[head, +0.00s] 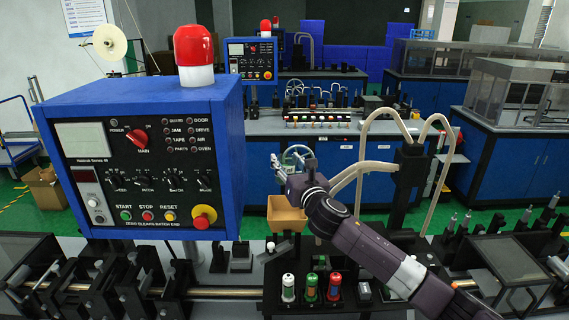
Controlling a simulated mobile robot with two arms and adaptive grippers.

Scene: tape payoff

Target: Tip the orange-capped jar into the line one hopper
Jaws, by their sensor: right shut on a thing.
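My right gripper (282,172) is at the end of the dark arm that reaches in from the lower right. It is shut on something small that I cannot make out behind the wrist. I cannot pick out an orange cap. Three jars stand upright in a row on the bench: one white-capped (288,288), one green-capped (311,288) and one red-capped (335,287). My left gripper is not in view.
A blue control box (150,160) with a red beacon (193,50) fills the left foreground. A black post (408,185) with pale hoses stands right of my arm. Black fixtures (130,285) and a rail line the bench. Blue cabinets stand behind.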

